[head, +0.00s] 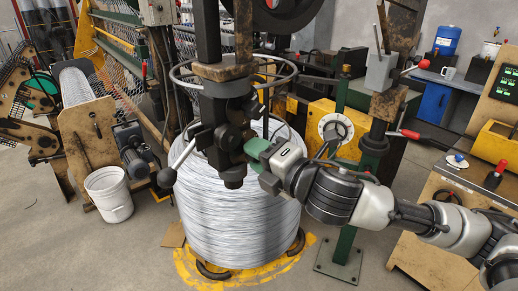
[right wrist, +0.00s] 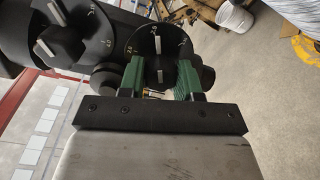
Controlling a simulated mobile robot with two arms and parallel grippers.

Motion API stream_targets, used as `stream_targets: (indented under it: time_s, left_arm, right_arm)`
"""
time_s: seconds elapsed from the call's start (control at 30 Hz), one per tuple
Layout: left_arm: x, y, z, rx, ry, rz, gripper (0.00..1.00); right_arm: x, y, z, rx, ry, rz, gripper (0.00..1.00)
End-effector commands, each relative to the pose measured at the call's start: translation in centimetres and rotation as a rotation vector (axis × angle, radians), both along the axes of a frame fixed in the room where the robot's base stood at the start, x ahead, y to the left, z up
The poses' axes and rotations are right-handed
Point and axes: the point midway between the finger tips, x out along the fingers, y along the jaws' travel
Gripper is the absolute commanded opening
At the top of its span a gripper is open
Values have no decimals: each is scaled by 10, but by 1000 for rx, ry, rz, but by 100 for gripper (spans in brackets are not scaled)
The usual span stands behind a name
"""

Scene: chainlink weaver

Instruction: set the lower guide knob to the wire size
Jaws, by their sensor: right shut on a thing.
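My right gripper (head: 258,152) reaches in from the right to the dark guide head (head: 232,120) in front of the wire coil. In the right wrist view its two green fingers (right wrist: 162,80) are shut on a dark guide knob, mostly hidden between them. Behind the fingers is a black dial disc (right wrist: 158,38) with small numbers and a white mark; the exact setting is unclear. A second, free knob (right wrist: 63,45) with a white pointer sits to the left on its own numbered dial (right wrist: 88,22). I cannot tell any wire size label. My left gripper is out of view.
The large wire coil (head: 235,218) stands below the guide head, with a metal ring (head: 283,79) above it. A green post (head: 347,215) stands close to my right arm. A white bucket (head: 108,196) is at left. A wooden bench (head: 450,215) is at right.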

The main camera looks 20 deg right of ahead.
Motion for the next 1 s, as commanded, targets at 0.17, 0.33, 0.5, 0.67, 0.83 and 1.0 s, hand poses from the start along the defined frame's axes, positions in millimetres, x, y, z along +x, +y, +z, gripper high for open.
stream_targets:
  time_s: [0.17, 0.33, 0.5, 0.67, 0.83, 1.0]
  left_arm:
    - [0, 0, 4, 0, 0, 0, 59]
    - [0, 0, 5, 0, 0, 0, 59]
    - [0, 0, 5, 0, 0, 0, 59]
    - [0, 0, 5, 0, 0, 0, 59]
    - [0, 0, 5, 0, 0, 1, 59]
    - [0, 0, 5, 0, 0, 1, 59]
  right_arm:
    - [0, 0, -2, -54, -21, 0, 10]
    - [0, 0, -2, -76, -32, 0, 10]
    - [0, 0, -3, -82, -34, 0, 10]
    - [0, 0, -3, -81, -33, 0, 10]
    - [0, 0, -3, -80, -33, -1, 47]
    - [0, 0, -2, -79, -36, -1, 59]
